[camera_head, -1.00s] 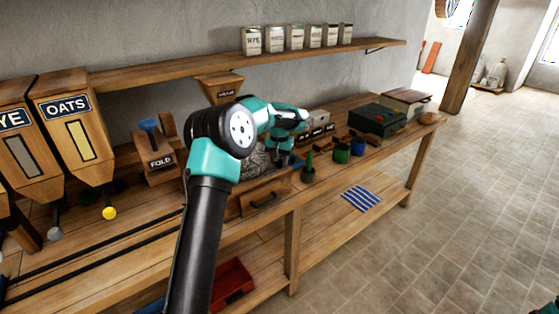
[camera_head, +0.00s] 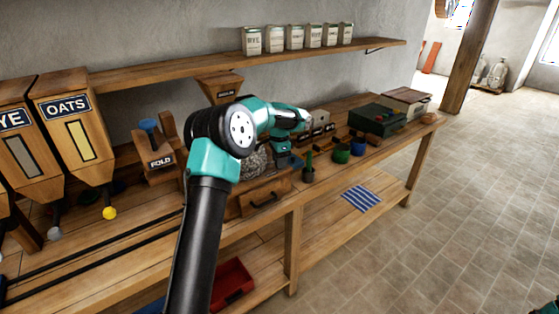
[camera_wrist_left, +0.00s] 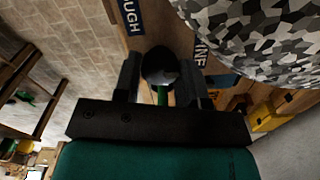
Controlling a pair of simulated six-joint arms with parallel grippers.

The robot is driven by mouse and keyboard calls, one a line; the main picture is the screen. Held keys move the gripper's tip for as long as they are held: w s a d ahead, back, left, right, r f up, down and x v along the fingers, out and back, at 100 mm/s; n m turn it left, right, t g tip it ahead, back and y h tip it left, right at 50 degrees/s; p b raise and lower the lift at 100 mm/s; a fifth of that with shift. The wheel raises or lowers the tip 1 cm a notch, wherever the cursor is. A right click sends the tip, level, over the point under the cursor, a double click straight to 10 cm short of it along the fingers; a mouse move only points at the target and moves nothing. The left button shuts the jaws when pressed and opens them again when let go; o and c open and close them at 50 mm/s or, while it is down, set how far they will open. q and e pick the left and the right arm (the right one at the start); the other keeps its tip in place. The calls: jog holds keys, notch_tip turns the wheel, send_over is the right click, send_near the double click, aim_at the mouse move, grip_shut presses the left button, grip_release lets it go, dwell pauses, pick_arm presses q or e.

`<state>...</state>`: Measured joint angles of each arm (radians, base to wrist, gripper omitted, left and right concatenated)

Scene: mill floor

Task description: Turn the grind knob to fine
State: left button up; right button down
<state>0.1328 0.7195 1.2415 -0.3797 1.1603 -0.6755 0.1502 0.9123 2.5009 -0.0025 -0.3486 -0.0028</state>
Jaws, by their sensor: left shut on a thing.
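The grind knob (camera_wrist_left: 160,66) is a dark round knob in the left wrist view. A green strip shows just below it, between the fingers. A plate reading "OUGH" (camera_wrist_left: 131,16), its start cut off, lies up and left of the knob. A partly covered plate ending in "NE" (camera_wrist_left: 200,52) lies to its right. My left gripper (camera_wrist_left: 163,75) is shut on the knob, one finger on each side. In the head view my left arm hides the knob and much of the mill; the mill's hopper (camera_head: 221,87) shows above. My right gripper is not in view.
A speckled rounded stone (camera_wrist_left: 270,35) is close to my left gripper in the wrist view. On the bench, small pots (camera_head: 341,153) and a dark green box (camera_head: 377,117) stand to the right. The OATS bin (camera_head: 72,125) stands left. A shelf (camera_head: 150,75) runs above.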

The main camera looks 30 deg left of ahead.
pick_arm(q)
jog(key=shift+m, duration=0.5)
jog(key=o, duration=0.9)
notch_tip(320, 180, up, 18)
jog(key=shift+f, duration=0.25)
dwell(0.6)
